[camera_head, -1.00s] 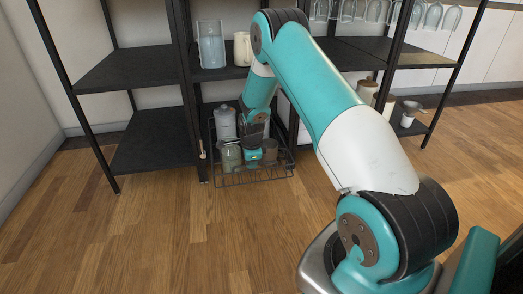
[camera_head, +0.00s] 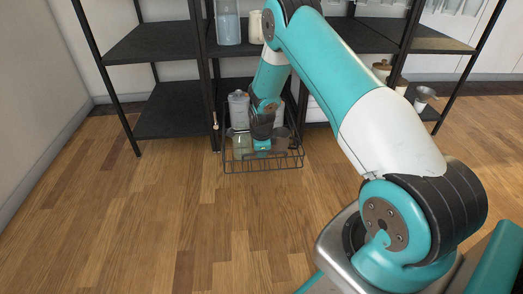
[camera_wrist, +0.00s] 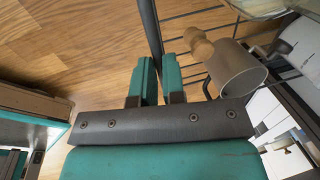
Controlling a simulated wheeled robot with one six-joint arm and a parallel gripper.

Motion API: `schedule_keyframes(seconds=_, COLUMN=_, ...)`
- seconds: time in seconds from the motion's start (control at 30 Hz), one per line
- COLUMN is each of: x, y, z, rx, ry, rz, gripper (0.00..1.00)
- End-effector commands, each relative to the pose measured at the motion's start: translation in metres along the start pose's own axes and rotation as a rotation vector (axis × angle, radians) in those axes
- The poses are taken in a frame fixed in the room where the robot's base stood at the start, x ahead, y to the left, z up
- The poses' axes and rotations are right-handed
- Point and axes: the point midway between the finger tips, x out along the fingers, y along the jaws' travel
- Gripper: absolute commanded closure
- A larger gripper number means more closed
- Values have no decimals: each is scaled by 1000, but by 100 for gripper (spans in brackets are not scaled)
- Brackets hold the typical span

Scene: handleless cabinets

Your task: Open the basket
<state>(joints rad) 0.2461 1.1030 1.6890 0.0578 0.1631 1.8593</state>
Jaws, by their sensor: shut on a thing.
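The basket (camera_head: 290,164) is a dark wire basket low in the middle bay of the black shelf. It sticks out in front of the shelf post, with jars and cups inside it. My gripper (camera_head: 262,146) is at its front side, seen from behind and partly hidden by my arm. In the wrist view, the two teal fingers of my gripper (camera_wrist: 158,62) are closed around a dark bar of the basket (camera_wrist: 149,25). Thin basket wires run off to the right of the fingers.
A clear jar (camera_head: 238,108) stands in the basket. A brown cup (camera_wrist: 236,70) is close to the right finger. Shelf posts (camera_head: 213,95) stand beside the basket. The wooden floor (camera_head: 150,230) in front is clear.

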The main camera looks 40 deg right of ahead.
Motion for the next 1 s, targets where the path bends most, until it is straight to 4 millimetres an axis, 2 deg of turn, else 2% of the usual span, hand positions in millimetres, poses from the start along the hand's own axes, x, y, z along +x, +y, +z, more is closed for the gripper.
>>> schedule_keyframes(seconds=0.03, x=0, y=0, z=0, rx=1, ry=0, rz=0, gripper=100)
schedule_keyframes(seconds=0.1, x=0, y=0, z=0, rx=1, ry=0, rz=0, gripper=78)
schedule_keyframes(seconds=0.17, x=0, y=0, z=-1, rx=1, ry=0, rz=0, gripper=64)
schedule_keyframes(seconds=0.43, x=0, y=0, z=-1, rx=1, ry=1, rz=0, gripper=64)
schedule_keyframes(seconds=0.57, x=-10, y=-1, z=0, rx=0, ry=0, rz=-1, gripper=64)
schedule_keyframes(seconds=0.67, x=-28, y=-2, z=0, rx=0, ry=0, rz=-2, gripper=64)
schedule_keyframes(seconds=1.0, x=-116, y=-2, z=0, rx=0, ry=0, rz=-3, gripper=64)
